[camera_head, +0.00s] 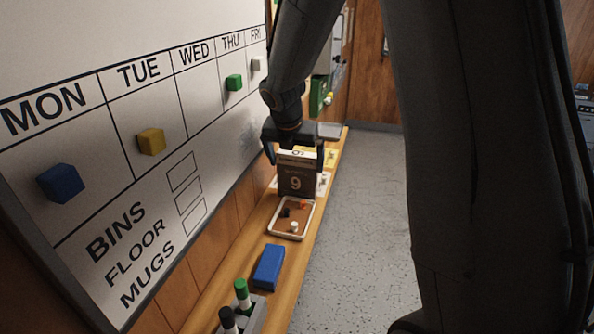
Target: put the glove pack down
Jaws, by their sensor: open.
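On the ledge (228,258), a white-rimmed tray (274,228) holds small items. Nearer are a blue block (269,267) and a grey holder (252,318) with markers. Papers lie near the pack. A whiteboard (225,130) with coloured magnets borders the ledge on the left; open floor (360,230) lies right.

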